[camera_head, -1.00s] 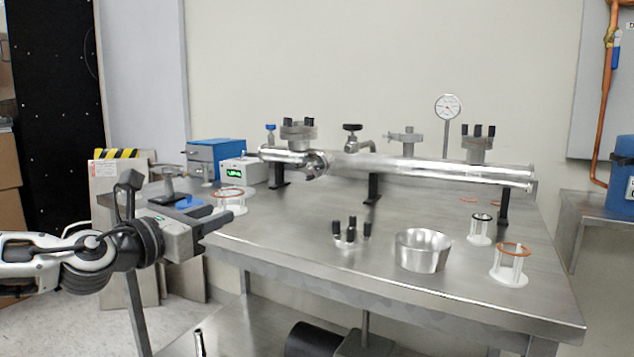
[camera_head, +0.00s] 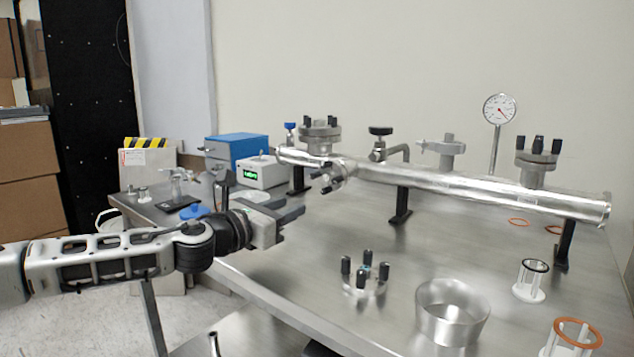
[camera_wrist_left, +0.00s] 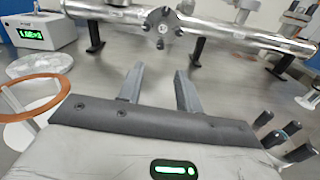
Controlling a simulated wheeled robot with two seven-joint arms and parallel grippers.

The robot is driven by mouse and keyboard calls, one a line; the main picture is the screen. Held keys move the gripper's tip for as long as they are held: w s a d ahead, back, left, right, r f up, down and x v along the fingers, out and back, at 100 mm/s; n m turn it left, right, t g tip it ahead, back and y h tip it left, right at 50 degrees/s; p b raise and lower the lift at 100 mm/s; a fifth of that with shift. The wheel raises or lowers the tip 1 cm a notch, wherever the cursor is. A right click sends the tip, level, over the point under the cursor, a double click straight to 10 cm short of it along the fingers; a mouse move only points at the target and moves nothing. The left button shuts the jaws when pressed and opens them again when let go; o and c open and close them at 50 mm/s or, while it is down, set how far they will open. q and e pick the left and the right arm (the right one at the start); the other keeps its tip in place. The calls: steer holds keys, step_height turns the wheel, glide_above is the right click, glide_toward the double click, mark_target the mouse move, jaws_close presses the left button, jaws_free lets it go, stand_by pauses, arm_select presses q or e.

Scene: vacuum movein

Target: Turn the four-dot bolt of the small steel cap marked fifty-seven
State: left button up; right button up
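No number or dot marks are legible on any cap. A small round steel cap with black bolts (camera_head: 330,177) closes the near-facing port of the long steel tube (camera_head: 450,188); it also shows in the left wrist view (camera_wrist_left: 162,27). Another small steel cap (camera_head: 362,290) sits on the table with several black bolts upright. Flanges with black bolts stand atop the tube at left (camera_head: 320,132) and right (camera_head: 537,158). My left gripper (camera_head: 292,225) is open and empty, above the table's left edge, left of and below the port cap. In the wrist view its fingers (camera_wrist_left: 160,80) are apart, pointing toward the tube.
A steel ring (camera_head: 452,310) and white stands (camera_head: 530,282) with rings occupy the right front of the table (camera_head: 290,285). A dial gauge (camera_head: 499,108), blue box (camera_head: 235,148) and white display box (camera_head: 262,172) stand behind. Black posts (camera_head: 400,205) support the tube.

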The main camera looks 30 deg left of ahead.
mark_target(322, 192)
arm_select(q)
steer(key=w, duration=0.3)
steer(key=w+p, duration=0.1)
steer(key=w, duration=0.2)
steer(key=w+d+p, duration=0.1)
steer(key=w, duration=0.3)
steer(key=shift+a, duration=0.1)
jaws_close()
